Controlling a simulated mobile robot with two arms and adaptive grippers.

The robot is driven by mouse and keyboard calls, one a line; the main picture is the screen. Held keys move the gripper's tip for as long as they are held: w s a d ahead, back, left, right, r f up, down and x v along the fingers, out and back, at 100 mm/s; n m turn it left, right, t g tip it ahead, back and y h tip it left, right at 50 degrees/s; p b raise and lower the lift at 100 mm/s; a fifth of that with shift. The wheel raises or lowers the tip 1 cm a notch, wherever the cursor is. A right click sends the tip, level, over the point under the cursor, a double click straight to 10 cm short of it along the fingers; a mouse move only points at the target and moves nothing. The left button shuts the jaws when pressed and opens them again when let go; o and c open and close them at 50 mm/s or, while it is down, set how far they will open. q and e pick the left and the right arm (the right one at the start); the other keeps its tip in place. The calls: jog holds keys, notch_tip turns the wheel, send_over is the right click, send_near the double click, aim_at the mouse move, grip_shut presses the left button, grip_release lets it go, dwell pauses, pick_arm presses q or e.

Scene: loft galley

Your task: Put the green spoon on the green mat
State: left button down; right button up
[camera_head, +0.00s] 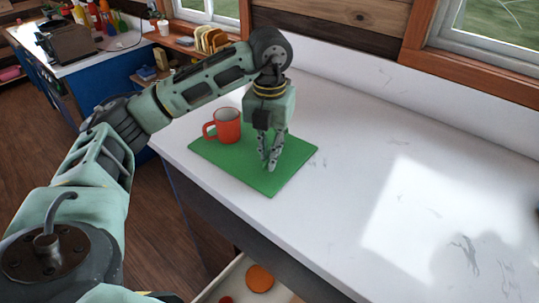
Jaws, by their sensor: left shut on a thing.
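The green mat (220,158) lies flat on the white counter. My left gripper (268,164) points down over the middle of the mat, with its fingertips low and close to the surface. Its fingers are close together, shut on a thin thing I take to be the green spoon. The spoon cannot be made out clearly, being hidden by the fingers or lost green against green. I cannot tell whether it touches the mat. My right gripper is out of view.
An orange-red mug (228,127) stands on the mat's back left part, left of my gripper. The counter (340,150) is clear to the right. An open drawer (229,277) below the front edge holds an orange round thing (260,278). A toast rack (211,40) stands behind my arm.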

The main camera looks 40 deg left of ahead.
pick_arm(q)
notch_tip(320, 180, down, 2)
jog(key=shift+f, duration=0.25)
jog(key=c, duration=1.9)
grip_release()
jog(key=shift+o, duration=0.5)
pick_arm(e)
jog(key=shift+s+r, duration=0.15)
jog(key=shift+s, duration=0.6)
